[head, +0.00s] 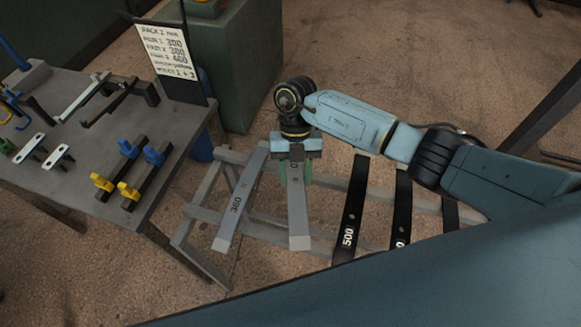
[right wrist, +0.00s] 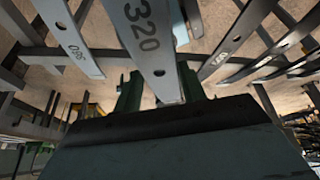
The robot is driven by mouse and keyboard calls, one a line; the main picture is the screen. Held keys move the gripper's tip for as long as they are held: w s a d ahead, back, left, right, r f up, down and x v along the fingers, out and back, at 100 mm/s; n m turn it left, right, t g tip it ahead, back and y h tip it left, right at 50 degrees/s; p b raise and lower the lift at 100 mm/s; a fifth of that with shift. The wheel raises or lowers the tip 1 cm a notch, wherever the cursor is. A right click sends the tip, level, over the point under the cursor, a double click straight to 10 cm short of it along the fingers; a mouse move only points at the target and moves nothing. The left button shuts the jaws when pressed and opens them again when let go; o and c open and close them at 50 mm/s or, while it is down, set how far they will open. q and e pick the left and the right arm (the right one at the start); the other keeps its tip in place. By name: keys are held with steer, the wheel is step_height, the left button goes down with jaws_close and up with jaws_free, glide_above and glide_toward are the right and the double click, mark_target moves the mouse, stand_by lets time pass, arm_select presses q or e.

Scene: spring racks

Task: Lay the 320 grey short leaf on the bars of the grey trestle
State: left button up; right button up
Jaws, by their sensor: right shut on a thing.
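The 320 grey short leaf (head: 299,222) is held in my right gripper (head: 296,178), which is shut on it. Its number shows in the right wrist view (right wrist: 150,38). The leaf is over the bars of the grey trestle (head: 188,212), its pale end toward the front; I cannot tell whether it touches them. Another grey leaf (head: 238,203), numbered 360 or 380, lies across the bars just to the left, apart from the held one. It also shows in the right wrist view (right wrist: 70,38). My left gripper is not in view.
Several black leaves, one marked 500 (head: 352,205), lie across the trestle to the right. A grey workbench (head: 95,130) with clamps and small blocks stands at the left. A written sign (head: 166,50) rises at its back. A green cabinet (head: 235,70) stands behind.

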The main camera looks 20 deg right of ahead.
mark_target(291, 192)
steer(key=m, duration=0.2)
steer(key=a+r+m+y, duration=0.1)
steer(key=m, duration=0.1)
steer(key=shift+w+a+r+t, duration=0.1)
steer(key=shift+a+t, duration=0.05)
steer(key=shift+t, duration=0.25)
steer(key=shift+y+p, duration=0.3)
steer(key=shift+p, duration=0.1)
steer(key=shift+f+b, duration=3.5)
steer(key=shift+f, duration=1.25)
steer(key=o, duration=1.1)
steer(key=shift+o, duration=1)
steer(key=shift+f, duration=0.1)
